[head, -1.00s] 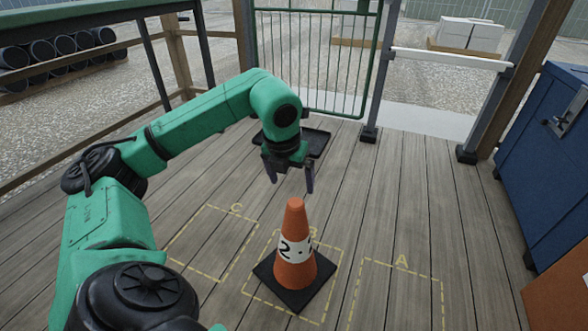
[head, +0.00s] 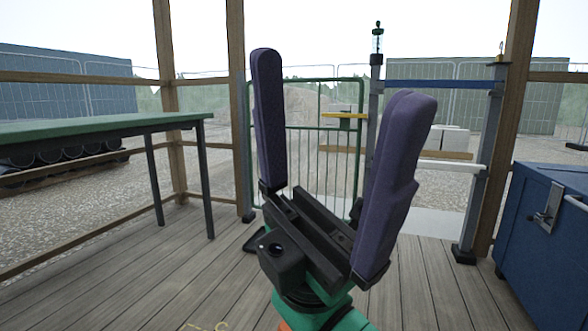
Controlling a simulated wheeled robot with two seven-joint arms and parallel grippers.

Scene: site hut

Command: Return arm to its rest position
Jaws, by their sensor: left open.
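My left gripper (head: 338,80) is large and close to the camera in the head view. Its two purple pads point up and stand wide apart, with nothing between them. The black gripper body sits on my green wrist at the bottom centre. A small bit of orange, seemingly the cone (head: 284,325), shows at the bottom edge beside the wrist; the rest is hidden or out of frame. My right gripper is not in view.
A green-topped table (head: 100,127) stands at the left and a blue chest (head: 545,230) at the right. A green gate (head: 310,150) is behind the gripper. The plank floor (head: 150,275) is open at left. A yellow floor marking (head: 205,326) shows at the bottom.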

